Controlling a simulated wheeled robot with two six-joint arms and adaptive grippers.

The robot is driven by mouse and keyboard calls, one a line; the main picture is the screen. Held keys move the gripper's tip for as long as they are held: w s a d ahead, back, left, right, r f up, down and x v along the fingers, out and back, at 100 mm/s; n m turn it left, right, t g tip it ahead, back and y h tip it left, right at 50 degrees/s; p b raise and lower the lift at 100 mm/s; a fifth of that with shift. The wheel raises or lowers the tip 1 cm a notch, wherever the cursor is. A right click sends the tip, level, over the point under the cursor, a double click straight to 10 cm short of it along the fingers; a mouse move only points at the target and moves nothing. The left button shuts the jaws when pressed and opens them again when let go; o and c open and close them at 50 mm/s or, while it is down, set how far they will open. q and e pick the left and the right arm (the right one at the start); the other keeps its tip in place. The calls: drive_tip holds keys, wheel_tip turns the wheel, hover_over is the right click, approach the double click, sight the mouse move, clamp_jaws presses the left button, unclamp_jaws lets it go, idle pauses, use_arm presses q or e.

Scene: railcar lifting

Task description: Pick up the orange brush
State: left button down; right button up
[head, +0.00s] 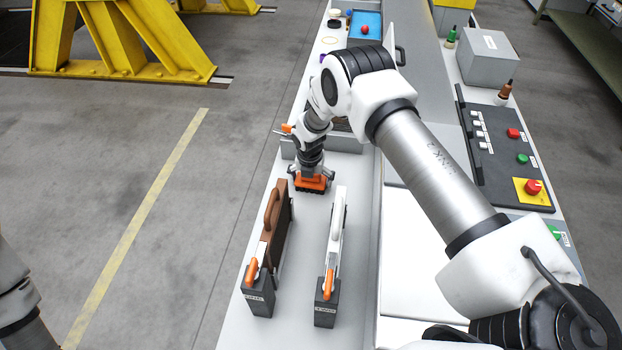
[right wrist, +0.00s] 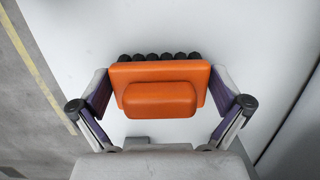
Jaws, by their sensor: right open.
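The orange brush (head: 313,183) lies on the white bench top, with its dark bristle tufts showing along one side. In the right wrist view the brush (right wrist: 160,88) shows its orange block and raised grip from above. My right gripper (head: 312,176) is right over the brush. In the right wrist view my right gripper (right wrist: 160,92) is open, with one finger at each side of the orange block. The fingers are close to its ends; I cannot tell whether they touch. My left gripper is not in view.
Just in front of the brush stand a brown-bladed tool (head: 277,226) and a white-bladed tool (head: 337,232) in dark holders. A control panel (head: 505,150) with buttons is on the right. A blue tray (head: 373,18) with a red ball is at the back.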

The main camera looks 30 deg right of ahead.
drive_tip(key=shift+r, duration=0.1)
drive_tip(key=c, duration=0.9)
drive_tip(key=shift+r, duration=0.1)
drive_tip(key=shift+r, duration=0.3)
wheel_tip(320, 180, up, 8)
drive_tip(key=b, duration=0.3)
drive_tip(key=shift+r, duration=0.6)
